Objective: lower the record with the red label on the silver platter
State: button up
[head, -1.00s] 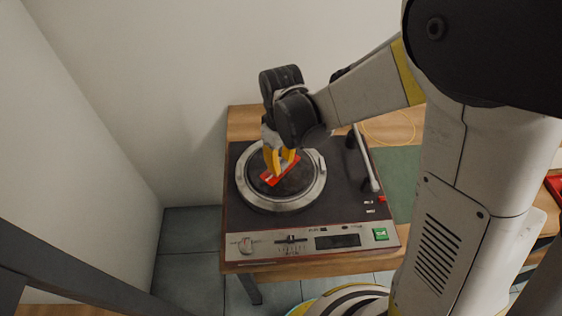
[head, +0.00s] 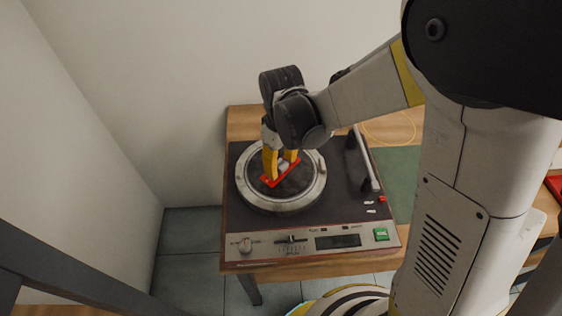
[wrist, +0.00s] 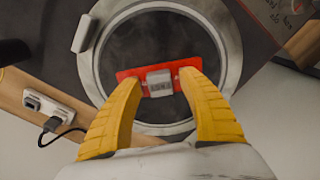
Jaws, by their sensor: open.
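The turntable's silver platter (head: 248,196) shows as a bright ring, also in the wrist view (wrist: 232,62). A dark disc, seemingly the record (wrist: 125,48), fills the inside of the ring and looks flat; any gap beneath it cannot be told. At its middle is a red, bar-shaped piece (wrist: 132,74), also in the head view (head: 292,172), with a small grey block (wrist: 160,83) on it. My gripper (head: 280,173) is over the middle, pointing down. Its yellow fingers are open on either side of the grey block, with small gaps showing in the wrist view.
The turntable deck (head: 345,215) stands on a wooden table (head: 240,125). The tonearm (head: 364,165) is right of the platter. A green mat (head: 400,180) lies further right. A socket with a plug (wrist: 48,112) shows in the wrist view. A white wall is behind and left.

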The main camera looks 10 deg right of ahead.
notch_tip(320, 180, up, 18)
jog(key=p, duration=0.5)
dwell(0.6)
dwell(0.7)
jog(key=s+d+m+t+b, duration=0.3)
jog(key=s+d+m+t, duration=0.4)
jog(key=s+d, duration=0.3)
jog(key=d+m, duration=0.1)
jog(key=d, duration=0.2)
jog(key=shift+s+d+m, duration=0.2)
jog(key=shift+s+m, duration=0.1)
jog(key=shift+s, duration=0.1)
dwell(0.4)
